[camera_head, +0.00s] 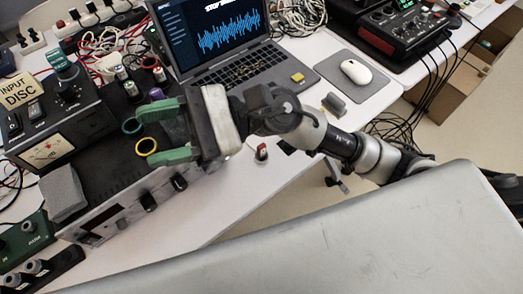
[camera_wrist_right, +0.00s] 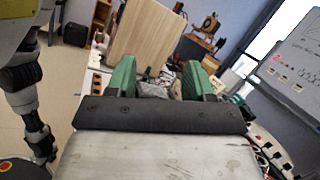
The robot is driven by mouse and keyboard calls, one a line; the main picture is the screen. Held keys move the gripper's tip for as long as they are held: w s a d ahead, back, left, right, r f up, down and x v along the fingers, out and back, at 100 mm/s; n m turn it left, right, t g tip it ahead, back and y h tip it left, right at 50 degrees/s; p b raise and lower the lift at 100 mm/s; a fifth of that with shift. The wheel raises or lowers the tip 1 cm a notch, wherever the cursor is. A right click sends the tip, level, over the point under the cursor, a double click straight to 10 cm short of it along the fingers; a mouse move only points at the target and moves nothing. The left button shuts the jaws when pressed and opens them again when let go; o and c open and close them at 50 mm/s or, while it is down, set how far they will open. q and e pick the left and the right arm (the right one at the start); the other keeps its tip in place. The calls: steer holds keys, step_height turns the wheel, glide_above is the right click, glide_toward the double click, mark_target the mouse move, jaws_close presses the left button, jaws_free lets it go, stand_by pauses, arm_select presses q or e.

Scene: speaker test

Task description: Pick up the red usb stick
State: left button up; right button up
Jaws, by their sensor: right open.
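A small upright piece with red and white parts (camera_head: 262,152) stands on the white table near its front edge, right of my right gripper. It may be the red usb stick, but it is too small to be sure. My right gripper (camera_head: 158,132) has green fingers, open and empty, over the black amplifier's top (camera_head: 112,150). Its fingers point left in the head view, near a yellow ring and a teal ring. In the right wrist view the open fingers (camera_wrist_right: 158,80) show nothing held between them. My left gripper is not in view.
A laptop (camera_head: 235,67) stands behind the gripper, with a mouse (camera_head: 356,72) on a pad to its right. A meter box (camera_head: 47,150) and grey block (camera_head: 63,193) sit at left. Cables crowd the back.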

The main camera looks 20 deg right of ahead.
step_height(320, 180, down, 7)
steer(key=s+n+g+h, duration=0.1)
steer(key=n+g+h, duration=0.1)
steer(key=n+h, duration=0.55)
steer(key=n+t+h, duration=0.5)
steer(key=n+h, duration=0.3)
steer(key=h, duration=0.5)
glide_above(262, 145)
step_height(262, 145, down, 8)
steer(key=shift+s, duration=0.15)
step_height(262, 145, down, 5)
steer(key=shift+r, duration=0.15)
steer(key=shift+f+p, duration=0.55)
steer(key=shift+f, duration=2.3)
jaws_close()
steer(key=shift+r, duration=0.15)
